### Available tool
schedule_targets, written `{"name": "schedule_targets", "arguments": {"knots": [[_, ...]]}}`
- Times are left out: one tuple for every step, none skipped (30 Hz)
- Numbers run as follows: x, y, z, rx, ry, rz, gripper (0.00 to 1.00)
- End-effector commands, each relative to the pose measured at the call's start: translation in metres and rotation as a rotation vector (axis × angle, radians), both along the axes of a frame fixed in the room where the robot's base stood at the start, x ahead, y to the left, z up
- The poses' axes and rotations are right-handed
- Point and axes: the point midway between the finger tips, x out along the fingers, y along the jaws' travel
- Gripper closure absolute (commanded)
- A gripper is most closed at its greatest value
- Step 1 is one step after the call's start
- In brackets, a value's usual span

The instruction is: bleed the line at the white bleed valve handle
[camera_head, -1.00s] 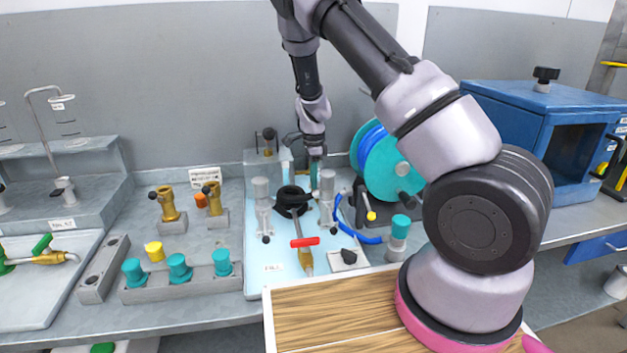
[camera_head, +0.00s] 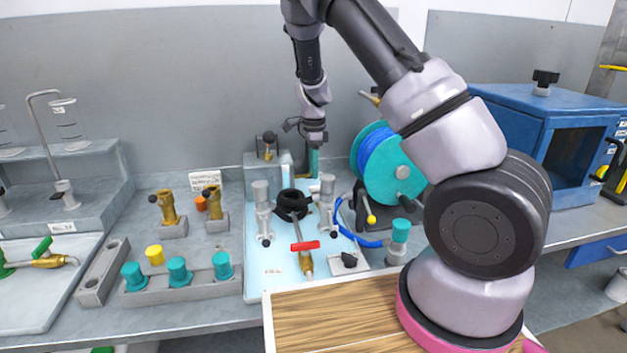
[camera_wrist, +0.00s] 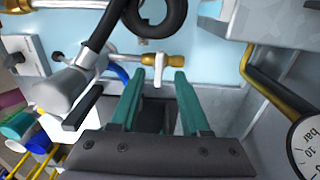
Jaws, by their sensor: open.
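In the wrist view, a small white handle (camera_wrist: 158,66) hangs from a brass valve (camera_wrist: 160,60) on a horizontal line, against a light blue panel. My gripper (camera_wrist: 158,76) has two teal fingers, spread apart with nothing held. The white handle appears between the two fingertips in this view; I cannot tell how deep it sits, and no contact shows. In the head view my gripper (camera_head: 314,162) points down at the back of the light blue board (camera_head: 270,283). The white handle cannot be made out there.
A gauge (camera_wrist: 308,145) and brass pipe (camera_wrist: 252,72) stand at the right in the wrist view. A black hose (camera_wrist: 165,15) loops above the fingers. In the head view, a teal reel (camera_head: 388,165) stands right of my gripper and a red-handled valve (camera_head: 305,246) stands in front.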

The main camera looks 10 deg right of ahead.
Motion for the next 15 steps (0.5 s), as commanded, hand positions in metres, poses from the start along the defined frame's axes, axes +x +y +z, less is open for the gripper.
{"name": "schedule_targets", "arguments": {"knots": [[0.001,0.001,0.012,0.001,-0.004,0.003,0.54],[0.001,0.001,0.017,0.002,-0.004,0.002,0.54],[0.001,0.001,0.024,0.001,-0.003,0.003,0.54],[0.001,0.001,0.03,0.001,-0.004,0.002,0.54],[0.001,0.001,0.034,0.002,-0.003,0.002,0.54],[0.001,0.0,0.039,0.001,-0.003,0.002,0.54],[0.001,0.0,0.043,0.001,-0.003,0.001,0.54],[0.001,0.0,0.046,0.001,-0.002,0.0,0.54],[0.001,0.0,0.049,0.001,-0.002,0.0,0.54],[0.001,0.0,0.051,0.0,-0.002,0.001,0.54],[0.0,0.0,0.052,0.0,-0.002,0.001,0.54],[0.0,0.0,0.053,-0.001,-0.001,0.001,0.54],[0.0,0.0,0.054,-0.001,-0.001,0.0,0.54],[0.0,0.0,0.054,-0.001,-0.001,0.0,0.54],[0.0,0.0,0.054,-0.001,-0.001,0.0,0.54]]}}
